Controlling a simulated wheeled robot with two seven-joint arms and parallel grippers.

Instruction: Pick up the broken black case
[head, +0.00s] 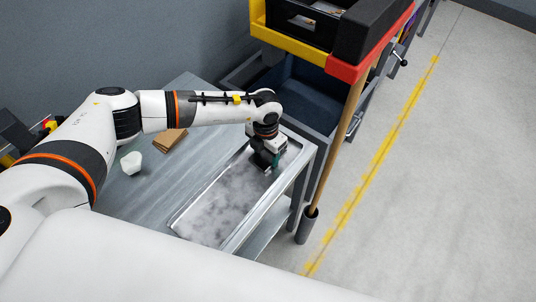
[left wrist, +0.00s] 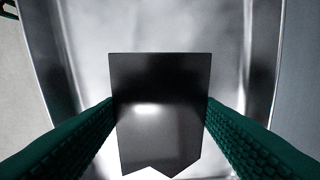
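The broken black case (left wrist: 158,100) is a dark, flat, glossy piece with a jagged lower edge, in the middle of the left wrist view. My left gripper (left wrist: 160,112) has one green ridged finger at each side of it. Both fingertips meet the case's side edges with no gap showing, so it looks shut on the case. In the head view my left gripper (head: 270,160) reaches down into the far end of the metal tray (head: 175,225); it mostly hides the case there. My right gripper is not in view.
The tray lies on a grey metal table (head: 112,187). A brown cardboard piece (head: 171,140) and a white cup-like object (head: 131,162) are left of the tray. A cart (head: 285,85) with a yellow-and-red top stands behind, with a wooden handle (head: 342,140) beside it. Floor is clear at right.

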